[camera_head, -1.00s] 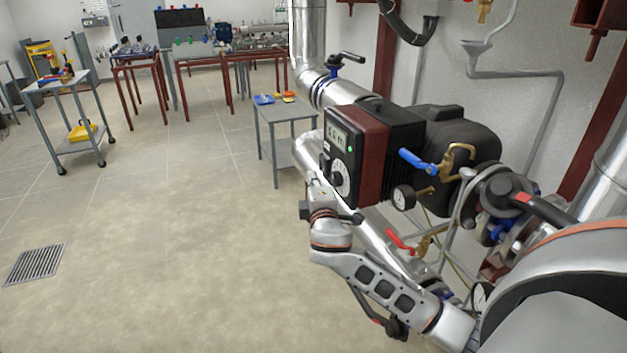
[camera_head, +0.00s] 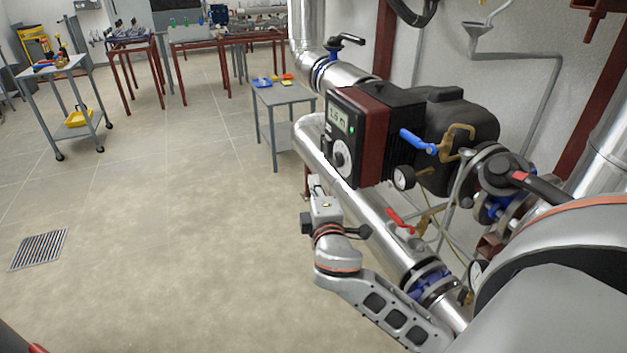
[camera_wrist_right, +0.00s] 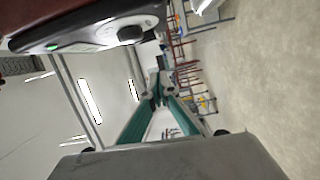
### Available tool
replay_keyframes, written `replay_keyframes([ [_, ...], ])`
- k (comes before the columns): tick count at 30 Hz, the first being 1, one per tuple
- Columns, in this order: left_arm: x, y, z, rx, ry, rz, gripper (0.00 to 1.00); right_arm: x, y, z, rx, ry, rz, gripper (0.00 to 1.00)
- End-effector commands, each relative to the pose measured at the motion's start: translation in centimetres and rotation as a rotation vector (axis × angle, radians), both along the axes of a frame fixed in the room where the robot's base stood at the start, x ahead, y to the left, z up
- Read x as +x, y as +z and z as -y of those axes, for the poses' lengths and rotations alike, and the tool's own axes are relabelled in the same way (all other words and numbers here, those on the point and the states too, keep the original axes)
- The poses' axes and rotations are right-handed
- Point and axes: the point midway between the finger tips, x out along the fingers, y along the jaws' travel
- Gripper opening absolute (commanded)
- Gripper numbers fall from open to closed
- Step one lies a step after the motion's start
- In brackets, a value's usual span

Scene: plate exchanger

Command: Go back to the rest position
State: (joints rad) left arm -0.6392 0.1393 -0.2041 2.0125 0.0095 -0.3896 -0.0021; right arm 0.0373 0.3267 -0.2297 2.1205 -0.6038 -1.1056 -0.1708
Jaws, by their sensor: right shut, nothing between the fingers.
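My right gripper (camera_head: 317,186) hangs just below and left of the pump's control face, apart from the dial (camera_head: 340,154). In the right wrist view its green fingers (camera_wrist_right: 160,92) meet at the tips, with nothing between them. The pump controller (camera_head: 358,135) is a dark red and black box with a lit display (camera_head: 337,115) and a green light. Its face also shows at the top left of the right wrist view (camera_wrist_right: 95,32). My left gripper is not in view.
A silver pipe (camera_head: 355,205) runs behind my right forearm. A blue-handled valve (camera_head: 418,141), a red-handled valve (camera_head: 400,222) and a gauge (camera_head: 404,177) sit nearby. A small grey table (camera_head: 283,97) stands beyond.

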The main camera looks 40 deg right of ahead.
Motion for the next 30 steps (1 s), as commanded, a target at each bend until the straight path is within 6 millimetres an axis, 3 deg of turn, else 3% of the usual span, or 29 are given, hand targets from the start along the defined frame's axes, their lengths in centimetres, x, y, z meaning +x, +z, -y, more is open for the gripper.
replay_keyframes([
  [14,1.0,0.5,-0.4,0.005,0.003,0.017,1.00,0.0,-0.1,0.0,0.001,0.001,-0.002,0.00],
  [17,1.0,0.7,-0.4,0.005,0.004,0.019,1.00,-0.2,-1.3,-0.5,0.027,0.019,-0.017,0.00],
  [20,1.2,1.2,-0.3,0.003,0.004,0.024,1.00,-0.9,-4.6,-2.0,0.110,0.070,-0.063,0.00],
  [23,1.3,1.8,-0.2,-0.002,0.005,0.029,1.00,-2.7,-9.7,-4.7,0.257,0.142,-0.129,0.00],
  [26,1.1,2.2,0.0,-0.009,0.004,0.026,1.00,-5.7,-15.2,-7.9,0.446,0.206,-0.200,0.00],
  [30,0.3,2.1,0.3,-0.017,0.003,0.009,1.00,-11.4,-21.7,-12.5,0.739,0.252,-0.284,0.00],
])
